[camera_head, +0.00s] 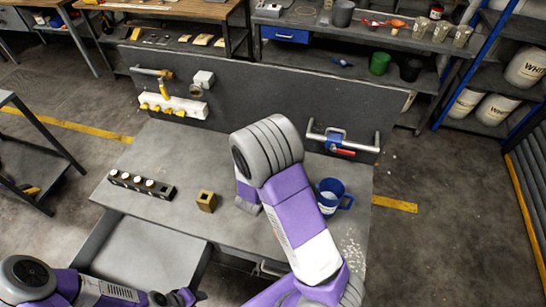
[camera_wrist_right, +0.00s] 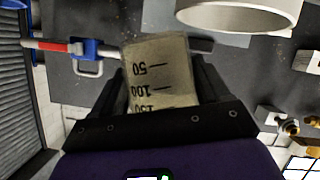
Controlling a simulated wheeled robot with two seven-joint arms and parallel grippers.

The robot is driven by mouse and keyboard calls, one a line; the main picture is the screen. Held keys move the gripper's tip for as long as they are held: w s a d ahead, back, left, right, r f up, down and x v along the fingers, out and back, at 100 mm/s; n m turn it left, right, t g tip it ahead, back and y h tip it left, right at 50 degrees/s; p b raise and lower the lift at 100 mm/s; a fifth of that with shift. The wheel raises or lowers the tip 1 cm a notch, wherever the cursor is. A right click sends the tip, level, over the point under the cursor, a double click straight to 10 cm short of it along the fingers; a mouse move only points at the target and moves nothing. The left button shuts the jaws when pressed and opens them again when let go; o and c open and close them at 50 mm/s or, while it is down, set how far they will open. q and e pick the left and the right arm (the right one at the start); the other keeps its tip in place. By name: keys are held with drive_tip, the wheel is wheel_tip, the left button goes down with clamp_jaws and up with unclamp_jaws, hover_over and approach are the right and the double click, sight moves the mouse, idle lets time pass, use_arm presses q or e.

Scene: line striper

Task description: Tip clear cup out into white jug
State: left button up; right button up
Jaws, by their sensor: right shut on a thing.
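The clear cup (camera_wrist_right: 160,78), with dark volume marks, is between the fingers of my right gripper (camera_wrist_right: 165,90) in the right wrist view. The gripper is shut on it. The marks read upside down there, as does the room. The round rim of the white jug (camera_wrist_right: 240,18) shows at the top edge of that view, apart from the cup in the picture. In the head view my right arm hides the right gripper, cup and white jug. My left gripper (camera_head: 180,297) is at the bottom edge; its fingers are too small to read.
A blue mug (camera_head: 333,196) stands on the bench (camera_head: 255,235) right of my arm, with pale granules (camera_head: 350,252) near it. A brass block (camera_head: 206,201) and a dark rack (camera_head: 142,185) stand left. A panel with a clamp (camera_head: 342,143) rises behind.

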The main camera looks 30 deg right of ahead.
drive_tip(key=shift+s+d+r+n+g+p, duration=0.15)
drive_tip(key=shift+s+n+g+p, duration=0.15)
drive_tip(key=shift+s+n+p, duration=0.2)
drive_tip(key=shift+n+h, duration=0.4)
drive_tip(key=shift+s+d+f+n+g+h+p, duration=0.1)
drive_tip(key=shift+d+f+n+g+h+p, duration=0.1)
drive_tip(key=shift+n+g+h+p, duration=0.55)
drive_tip(key=shift+s+d+f+n+h+b, duration=0.1)
drive_tip(key=shift+n+h+b, duration=0.15)
drive_tip(key=shift+n, duration=0.4)
drive_tip(key=shift+s+n+h+b, duration=0.1)
drive_tip(key=shift+n+b, duration=0.15)
drive_tip(key=shift+n, duration=0.35)
drive_tip(key=shift+w, duration=0.1)
drive_tip(key=shift+p, duration=0.5)
drive_tip(key=shift+n+p, duration=0.45)
drive_tip(key=shift+n, duration=0.15)
drive_tip(key=shift+f+n+h+p, duration=0.15)
drive_tip(key=shift+n+h+p, duration=0.3)
drive_tip(key=shift+n+h, duration=0.05)
idle(2.2)
drive_tip(key=shift+w+a+r+n+p, duration=0.1)
drive_tip(key=shift+a+r+n+p, duration=0.1)
drive_tip(key=shift+n+p, duration=0.2)
idle(0.8)
